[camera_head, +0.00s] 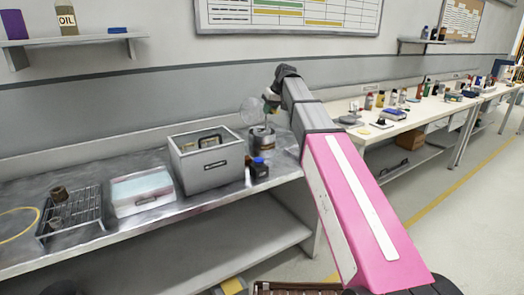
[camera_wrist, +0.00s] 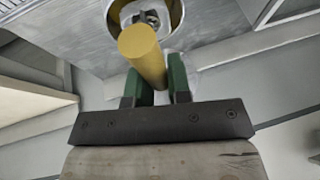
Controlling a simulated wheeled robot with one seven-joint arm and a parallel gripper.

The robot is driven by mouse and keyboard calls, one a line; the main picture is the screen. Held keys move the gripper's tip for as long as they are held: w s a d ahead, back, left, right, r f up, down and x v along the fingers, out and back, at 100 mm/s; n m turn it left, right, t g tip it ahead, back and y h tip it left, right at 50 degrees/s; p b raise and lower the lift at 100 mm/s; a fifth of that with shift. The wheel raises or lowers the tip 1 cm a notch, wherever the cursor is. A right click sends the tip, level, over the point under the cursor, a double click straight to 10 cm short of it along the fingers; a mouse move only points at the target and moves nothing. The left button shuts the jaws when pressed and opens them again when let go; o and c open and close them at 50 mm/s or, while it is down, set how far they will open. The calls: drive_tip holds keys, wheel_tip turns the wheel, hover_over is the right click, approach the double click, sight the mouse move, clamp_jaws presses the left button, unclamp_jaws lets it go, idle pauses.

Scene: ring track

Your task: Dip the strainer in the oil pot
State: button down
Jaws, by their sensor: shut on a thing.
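My gripper (camera_head: 271,102) is above the oil pot (camera_head: 262,143), a round metal pot on the bench at the right end. In the wrist view, its green fingers (camera_wrist: 156,76) are shut on the yellow handle of the strainer (camera_wrist: 141,48). The pot also shows there, with a pale rim (camera_wrist: 88,38) and golden-brown inside, beyond the handle. A grey part shows within the pot's outline; I cannot tell whether it is in the oil or above it. In the head view, a pale round disc (camera_head: 252,111) stands left of my gripper; it may be the strainer's mesh.
A grey fryer-like box (camera_head: 198,178) stands left of the pot. A dark bottle with a blue cap (camera_head: 260,169) is in front. Further left are a white tray (camera_head: 142,204) and a wire rack (camera_head: 60,228) with small brown parts. A second bench (camera_head: 425,112) runs right.

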drive_tip(key=shift+r, duration=1.75)
drive_tip(key=shift+r, duration=2)
